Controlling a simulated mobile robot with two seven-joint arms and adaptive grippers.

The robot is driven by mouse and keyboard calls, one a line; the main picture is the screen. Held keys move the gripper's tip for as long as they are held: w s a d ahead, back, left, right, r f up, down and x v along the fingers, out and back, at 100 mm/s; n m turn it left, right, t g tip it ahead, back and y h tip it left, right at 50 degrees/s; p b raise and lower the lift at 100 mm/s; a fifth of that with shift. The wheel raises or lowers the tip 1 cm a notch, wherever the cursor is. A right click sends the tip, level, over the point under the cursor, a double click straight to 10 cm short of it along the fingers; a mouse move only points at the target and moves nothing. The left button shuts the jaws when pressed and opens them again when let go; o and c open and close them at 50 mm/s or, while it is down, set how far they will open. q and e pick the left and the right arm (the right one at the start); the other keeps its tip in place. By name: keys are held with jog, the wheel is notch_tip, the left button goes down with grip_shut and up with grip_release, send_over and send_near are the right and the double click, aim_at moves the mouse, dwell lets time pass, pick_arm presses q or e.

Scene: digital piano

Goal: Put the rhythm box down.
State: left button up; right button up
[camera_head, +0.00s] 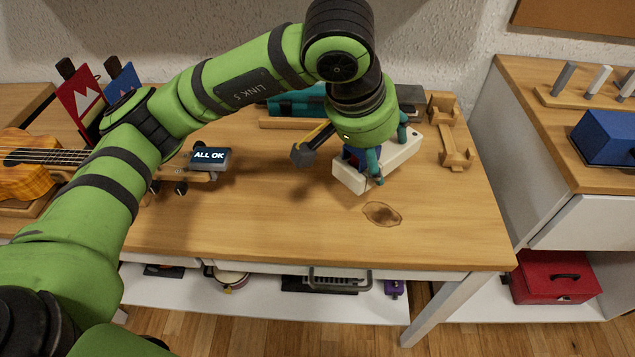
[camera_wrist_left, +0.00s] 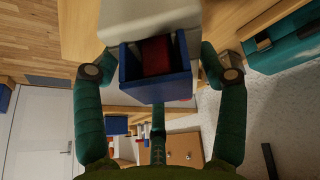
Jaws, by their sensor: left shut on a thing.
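The rhythm box appears to be the long off-white block (camera_head: 350,177) under my left gripper (camera_head: 388,157), near the right part of the wooden desk (camera_head: 290,220). The teal fingers are shut on it, one on its near side and one on its far side. In the left wrist view the fingers (camera_wrist_left: 160,70) flank the off-white body (camera_wrist_left: 150,18) and a blue part (camera_wrist_left: 155,88) with a red piece inside. The box lies slanted, low over the desk. I cannot tell if it touches the top. My right gripper is not in view.
A dark brown mark (camera_head: 382,213) lies on the desk in front of the box. A wooden stand (camera_head: 456,150) is close at right. A dark hammer-like head (camera_head: 303,155) is close at left. The desk's front is mostly clear.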

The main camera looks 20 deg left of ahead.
pick_arm(q)
jog(key=a+f, duration=0.2)
jog(key=a, duration=0.1)
jog(key=w+a+f, duration=0.1)
jog(key=a+f, duration=0.1)
jog(key=a, duration=0.1)
jog(key=w+a+f, duration=0.1)
jog(key=a+f, duration=0.1)
jog(key=a, duration=0.2)
jog(key=shift+a, duration=0.1)
jog(key=shift+f, duration=2.05)
jog(key=shift+f, duration=0.2)
jog(key=o, duration=1.5)
jog(key=shift+s, duration=0.1)
jog(key=shift+r, duration=0.2)
